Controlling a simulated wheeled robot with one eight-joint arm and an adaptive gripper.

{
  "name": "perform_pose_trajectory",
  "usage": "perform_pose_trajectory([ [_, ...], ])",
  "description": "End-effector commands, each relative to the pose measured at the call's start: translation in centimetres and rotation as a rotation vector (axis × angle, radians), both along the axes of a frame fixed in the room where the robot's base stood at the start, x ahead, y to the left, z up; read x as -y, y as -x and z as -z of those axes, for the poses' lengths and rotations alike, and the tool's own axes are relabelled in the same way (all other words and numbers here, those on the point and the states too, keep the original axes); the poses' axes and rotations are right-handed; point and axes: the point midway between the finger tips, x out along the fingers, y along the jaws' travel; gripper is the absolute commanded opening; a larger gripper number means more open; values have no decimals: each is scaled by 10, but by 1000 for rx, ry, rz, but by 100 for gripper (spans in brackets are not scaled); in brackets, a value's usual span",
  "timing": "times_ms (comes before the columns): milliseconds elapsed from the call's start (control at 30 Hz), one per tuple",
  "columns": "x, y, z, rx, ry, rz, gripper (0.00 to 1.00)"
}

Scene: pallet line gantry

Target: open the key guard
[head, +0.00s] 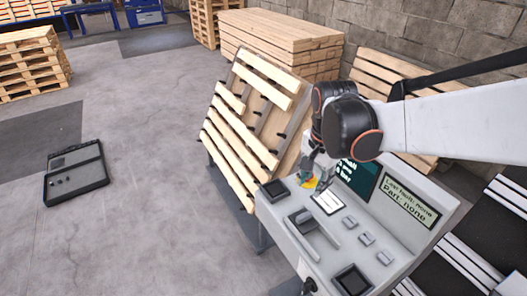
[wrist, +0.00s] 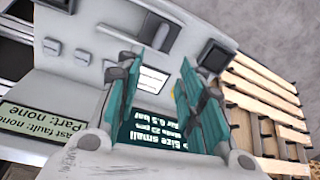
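The grey control console (head: 290,238) stands at lower right in the head view, and its panel (wrist: 100,25) fills much of the wrist view. I cannot tell for sure which part is the key guard. The panel has two black square fittings, one near the left corner (head: 275,190) and one near the front (head: 352,279). A raised grey piece with a dark recess (head: 312,232) lies between them. My gripper (head: 318,180) is above the panel, by a white label (head: 327,203) and a yellow-and-red part (head: 311,183). In the wrist view its teal fingers (wrist: 176,55) are apart and empty.
Several small grey switches (head: 366,238) and two screens, one showing "Part: none" (head: 410,201), are on the console. A slatted wooden pallet (head: 250,130) leans just behind it. A black conveyor (head: 470,245) runs at right. Open floor lies left, with a dark flat case (head: 76,172).

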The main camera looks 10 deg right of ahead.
Motion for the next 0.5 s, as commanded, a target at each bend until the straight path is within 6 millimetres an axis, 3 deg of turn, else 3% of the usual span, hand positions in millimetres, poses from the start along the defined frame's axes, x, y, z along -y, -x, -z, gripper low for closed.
perform_pose_trajectory([
  [200,0,-22,22,-86,-12,163,35],
  [500,0,-27,43,-116,-12,222,35],
])
